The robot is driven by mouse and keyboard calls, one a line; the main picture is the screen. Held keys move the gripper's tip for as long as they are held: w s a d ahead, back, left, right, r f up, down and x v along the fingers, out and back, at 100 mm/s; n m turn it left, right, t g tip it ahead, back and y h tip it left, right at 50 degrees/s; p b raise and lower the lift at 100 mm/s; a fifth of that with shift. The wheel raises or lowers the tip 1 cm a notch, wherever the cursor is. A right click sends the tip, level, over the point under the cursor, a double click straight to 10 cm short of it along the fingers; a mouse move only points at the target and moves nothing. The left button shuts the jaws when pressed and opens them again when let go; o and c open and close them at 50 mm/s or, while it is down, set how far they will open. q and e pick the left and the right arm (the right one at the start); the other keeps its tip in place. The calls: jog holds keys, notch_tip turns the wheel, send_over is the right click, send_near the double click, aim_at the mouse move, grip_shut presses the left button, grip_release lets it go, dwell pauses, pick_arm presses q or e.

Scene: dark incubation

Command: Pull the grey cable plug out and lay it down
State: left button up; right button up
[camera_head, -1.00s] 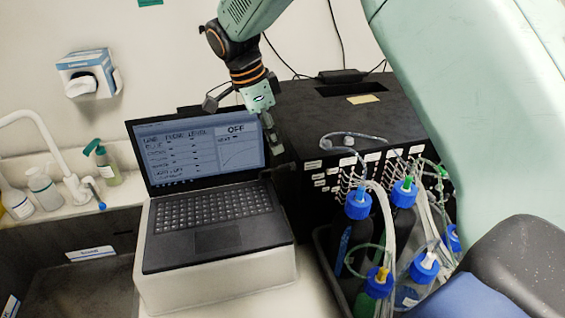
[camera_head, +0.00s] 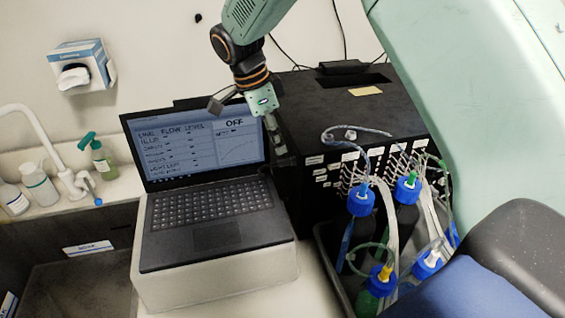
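My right gripper (camera_head: 279,148) reaches down from the top centre. Its dark fingers point down in the narrow space between the laptop (camera_head: 212,222) and the front of the black box (camera_head: 335,112). The fingers are seen nearly edge-on, so I cannot tell whether they are open or shut, or whether anything is between them. I cannot make out the grey cable plug; it may be hidden at the fingers or behind the laptop. The laptop screen reads OFF. My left gripper is not in view.
Blue-capped bottles (camera_head: 361,200) with tubing stand in a tray right of the laptop, close before the black box. A sink with a white tap (camera_head: 38,135) and a green-topped bottle (camera_head: 103,160) are on the left. Dark cables hang on the wall behind the box.

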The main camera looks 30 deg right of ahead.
aim_at(281, 160)
jog(key=x, duration=0.1)
jog(key=b+x, duration=0.2)
jog(key=x, duration=0.1)
jog(key=shift+s+a+f, duration=0.1)
jog(key=shift+s+a, duration=0.1)
jog(key=shift+s, duration=0.1)
jog(key=shift+d+f+b, duration=0.35)
jog(key=shift+d+f, duration=0.1)
jog(key=shift+f, duration=0.15)
jog(key=shift+w+f, duration=0.25)
jog(key=shift+f, duration=0.05)
jog(key=shift+a+r, duration=0.1)
jog(key=shift+a, duration=0.1)
jog(key=shift+s+r, duration=0.1)
jog(key=shift+s, duration=0.05)
jog(key=shift+s+d, duration=0.15)
jog(key=shift+d, duration=0.1)
jog(key=shift+w, duration=0.45)
jog(key=shift+s+a, duration=0.1)
jog(key=shift+a, duration=0.1)
